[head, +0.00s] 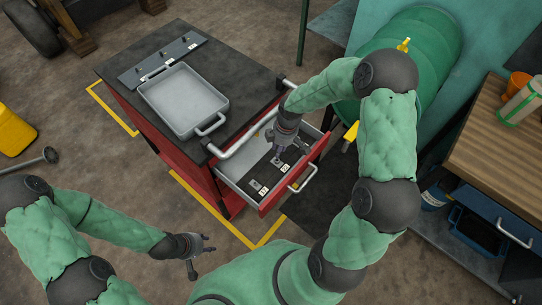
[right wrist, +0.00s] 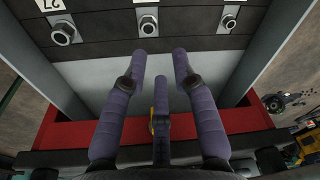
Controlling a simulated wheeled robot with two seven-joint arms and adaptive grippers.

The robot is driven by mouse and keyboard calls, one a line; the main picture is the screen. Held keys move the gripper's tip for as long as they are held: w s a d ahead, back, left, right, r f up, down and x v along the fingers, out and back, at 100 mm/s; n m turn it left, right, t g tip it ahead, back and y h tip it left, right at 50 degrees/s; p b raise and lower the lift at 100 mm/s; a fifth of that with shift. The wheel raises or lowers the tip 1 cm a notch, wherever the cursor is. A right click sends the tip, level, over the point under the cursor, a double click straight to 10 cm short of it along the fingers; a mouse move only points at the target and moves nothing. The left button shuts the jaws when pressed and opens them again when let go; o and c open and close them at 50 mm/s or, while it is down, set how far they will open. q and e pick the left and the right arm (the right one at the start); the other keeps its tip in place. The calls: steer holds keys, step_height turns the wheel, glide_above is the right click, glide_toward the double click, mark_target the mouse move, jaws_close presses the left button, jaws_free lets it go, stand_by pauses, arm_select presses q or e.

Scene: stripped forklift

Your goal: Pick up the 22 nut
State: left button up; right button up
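The red cabinet's drawer (head: 237,180) is pulled open and holds dark strips with nuts and white number labels. In the right wrist view, one nut (right wrist: 63,35) sits under a label that looks like 27. A middle nut (right wrist: 148,26) and a right nut (right wrist: 229,23) have labels cut off by the frame edge, so I cannot tell which is the 22 nut. My right gripper (head: 277,156) is over the drawer. In the right wrist view its fingers (right wrist: 161,65) are apart and empty, just short of the middle nut. My left gripper (head: 200,257) is open and empty, away from the cabinet.
A grey tray (head: 184,98) lies on the cabinet top beside a strip with small parts (head: 162,60). The drawer's front handle (head: 303,178) and the cabinet's push bar (head: 243,135) are near my right gripper. A green barrel (head: 425,45) and wooden bench (head: 500,130) stand right.

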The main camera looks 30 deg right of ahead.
steer(key=w, duration=0.1)
steer(key=b, duration=0.2)
glide_above(278, 160)
steer(key=f, duration=0.5)
steer(key=shift+s+a+f, duration=0.15)
steer(key=shift+s+a, duration=0.1)
steer(key=shift+s, duration=0.15)
step_height(278, 160, down, 4)
steer(key=shift+f+b, duration=0.1)
steer(key=shift+b, duration=0.85)
steer(key=shift+f, duration=0.4)
arm_select(q)
steer(key=f, duration=0.4)
steer(key=shift+w+f, duration=0.2)
steer(key=shift+f, duration=0.05)
arm_select(e)
steer(key=shift+a, duration=0.1)
steer(key=shift+s, duration=0.1)
jaws_close()
